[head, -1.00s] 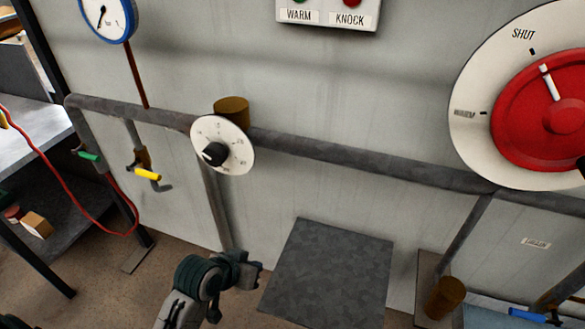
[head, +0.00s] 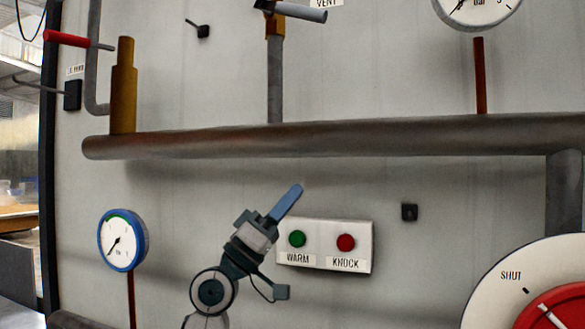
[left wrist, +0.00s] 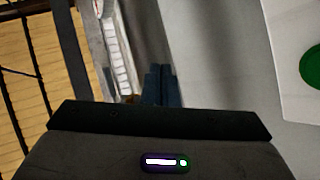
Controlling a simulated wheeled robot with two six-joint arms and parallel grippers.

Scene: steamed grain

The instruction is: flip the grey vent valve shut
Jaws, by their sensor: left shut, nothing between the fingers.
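The grey vent valve handle (head: 302,12) is at the top edge of the head view, beside a partly cut-off VENT label. It points right and slightly down from a brass body (head: 275,24) on top of a grey vertical pipe (head: 275,80). The top of the valve is at the picture edge. My left gripper (head: 292,195) is below it in the picture, below the thick horizontal pipe and by the button box. Its blue fingers are shut, empty and pointing up; they also show together in the left wrist view (left wrist: 161,85). My right gripper is out of view.
The thick pipe (head: 400,136) crosses the wall between my left gripper and the valve in the picture. The WARM and KNOCK button box (head: 325,262) is right beside the gripper. A red-handled valve (head: 66,39) and brass cylinder (head: 123,85) are at upper left.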

